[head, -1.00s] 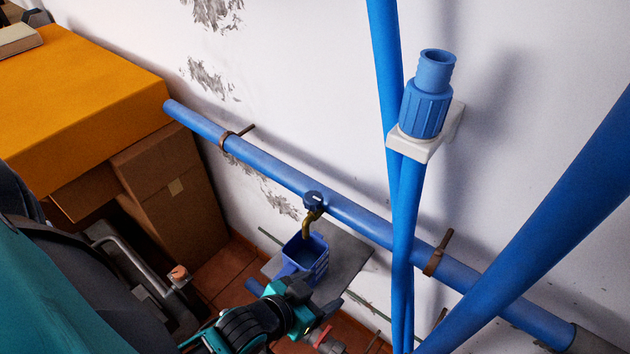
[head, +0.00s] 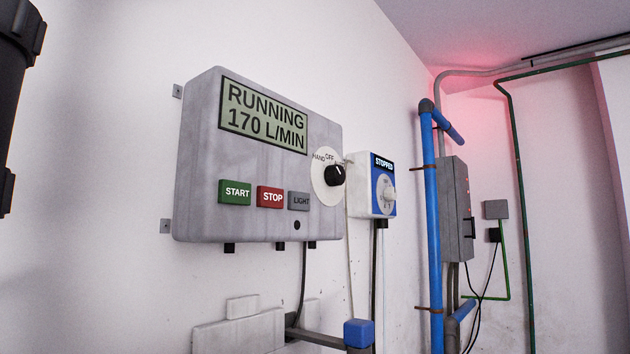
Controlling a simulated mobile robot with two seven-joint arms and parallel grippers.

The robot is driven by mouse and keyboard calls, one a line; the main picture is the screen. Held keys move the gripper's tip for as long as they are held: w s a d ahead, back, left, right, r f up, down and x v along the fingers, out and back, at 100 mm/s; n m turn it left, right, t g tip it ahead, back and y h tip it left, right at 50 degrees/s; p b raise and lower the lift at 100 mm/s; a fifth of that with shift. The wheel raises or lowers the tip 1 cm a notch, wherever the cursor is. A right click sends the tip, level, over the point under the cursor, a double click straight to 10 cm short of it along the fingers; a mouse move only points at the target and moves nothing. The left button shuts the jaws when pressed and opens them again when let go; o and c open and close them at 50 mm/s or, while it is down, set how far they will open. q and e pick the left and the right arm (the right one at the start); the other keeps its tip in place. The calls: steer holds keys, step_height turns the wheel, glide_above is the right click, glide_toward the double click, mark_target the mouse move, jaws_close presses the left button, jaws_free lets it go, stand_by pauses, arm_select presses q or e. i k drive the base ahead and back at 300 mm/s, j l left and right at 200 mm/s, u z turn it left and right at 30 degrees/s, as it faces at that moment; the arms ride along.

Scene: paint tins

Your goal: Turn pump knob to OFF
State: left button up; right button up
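The grey control box (head: 225,140) hangs on the white wall, left of centre in the head view. Its display (head: 264,115) reads "RUNNING 170 L/MIN". The black knob (head: 334,175) sits on a white round dial (head: 322,189) at the box's right side. "HAND" and "OFF" are printed at the dial's top left and top. Any label on the right is hidden, and I cannot tell for sure where the knob points. Green START (head: 235,192), red STOP (head: 270,197) and grey LIGHT (head: 299,201) buttons are on the same face. Neither gripper is in view.
A smaller blue and white box (head: 363,187) with a white dial (head: 387,194) and a "STOPPED" display (head: 384,162) hangs close on the right. Beyond it are a blue pipe (head: 431,230) and a grey cabinet (head: 453,210). Cables hang below the boxes. The space before the panel looks clear.

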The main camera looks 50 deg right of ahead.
mark_target(333, 175)
steer(key=j+z, duration=0.1)
steer(key=z, duration=0.35)
steer(key=k+z, duration=0.15)
steer(key=z, duration=0.25)
steer(key=k+j+z, duration=0.1)
steer(key=z, duration=0.35)
